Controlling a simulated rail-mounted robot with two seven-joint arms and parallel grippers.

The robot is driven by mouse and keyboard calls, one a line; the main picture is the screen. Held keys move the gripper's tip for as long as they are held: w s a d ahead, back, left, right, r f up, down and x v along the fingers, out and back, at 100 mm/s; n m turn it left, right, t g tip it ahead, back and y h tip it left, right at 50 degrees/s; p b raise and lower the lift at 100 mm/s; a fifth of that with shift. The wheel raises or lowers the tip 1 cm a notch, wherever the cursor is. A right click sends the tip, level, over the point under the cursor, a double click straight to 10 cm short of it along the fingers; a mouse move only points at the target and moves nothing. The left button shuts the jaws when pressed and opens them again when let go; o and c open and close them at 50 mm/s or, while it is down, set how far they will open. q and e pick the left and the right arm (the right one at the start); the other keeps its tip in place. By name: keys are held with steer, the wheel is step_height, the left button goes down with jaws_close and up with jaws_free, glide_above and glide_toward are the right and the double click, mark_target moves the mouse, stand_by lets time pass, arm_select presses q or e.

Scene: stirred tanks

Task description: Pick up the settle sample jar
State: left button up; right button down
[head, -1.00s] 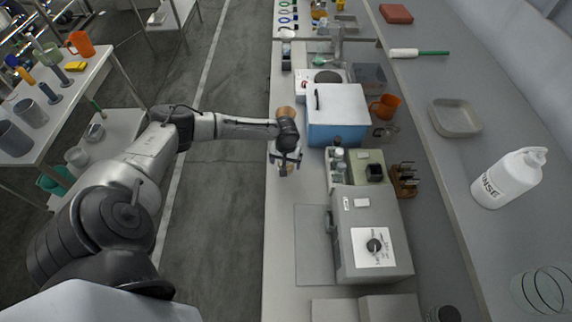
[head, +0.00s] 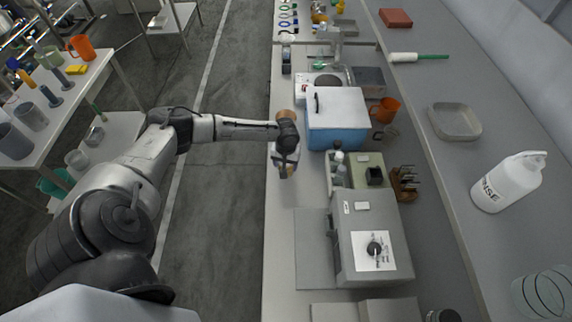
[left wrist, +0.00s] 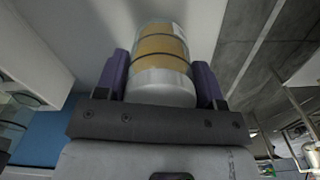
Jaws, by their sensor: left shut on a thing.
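The settle sample jar (left wrist: 163,60) shows in the left wrist view as a clear cylinder with amber contents, dark bands and a white cap. It sits between the two purple-padded fingers of my left gripper (left wrist: 162,82), which is shut on it. In the head view my left gripper (head: 284,170) is over the left edge of the bench, just left of the blue box. There the jar is mostly hidden by the gripper. My right gripper does not show in either view.
A blue box with a white lid (head: 337,118) stands close to the right of my left gripper. A grey instrument with a dial (head: 370,235) is nearer, with a flat plate (head: 312,250) beside it. The aisle floor (head: 215,240) is clear.

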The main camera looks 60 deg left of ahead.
arm_select(q)
steer(key=r, duration=0.3)
steer(key=shift+w+d+r, duration=0.2)
steer(key=shift+d+r, duration=0.2)
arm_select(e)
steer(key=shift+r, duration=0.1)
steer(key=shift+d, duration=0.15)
arm_select(q)
steer(key=w+d+r, duration=0.4)
steer(key=d+r, duration=0.2)
steer(key=d, duration=0.4)
steer(key=shift+r, duration=0.25)
steer(key=shift+s+d, duration=0.1)
